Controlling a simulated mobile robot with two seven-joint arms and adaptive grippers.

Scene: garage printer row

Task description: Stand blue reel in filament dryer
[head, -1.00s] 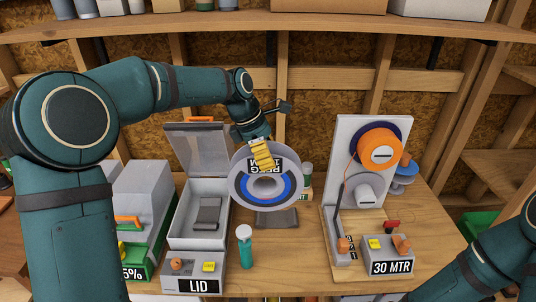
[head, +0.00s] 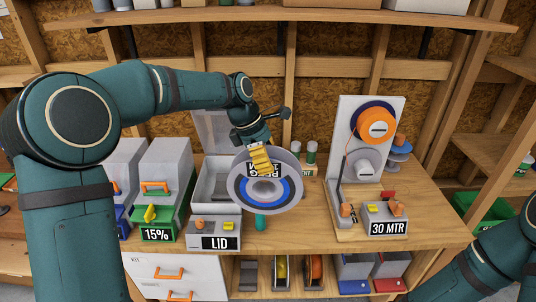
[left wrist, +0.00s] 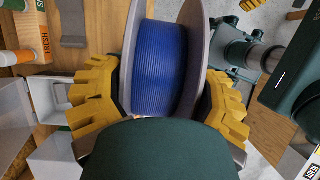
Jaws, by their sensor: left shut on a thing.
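The blue reel (head: 287,200) has pale grey flanges, a dark label and blue filament. My left gripper (head: 260,160) is shut on its upper edge and holds it in the air with a flange facing the head camera. In the left wrist view, the yellow fingers sit either side of the reel's blue winding (left wrist: 160,60). The filament dryer appears to be the pale open box (head: 207,190) with its clear lid (head: 211,130) raised, behind a control block (head: 213,242) marked LID. The reel overlaps its right side and hides part of it. My right gripper is out of frame.
Closed grey boxes (head: 165,170) stand left of the dryer, one marked 15%. A teal bottle (head: 261,222) is partly hidden below the reel. A winding stand with an orange reel (head: 375,124) and a 30 MTR block (head: 385,222) stand to the right. Bare bench lies between.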

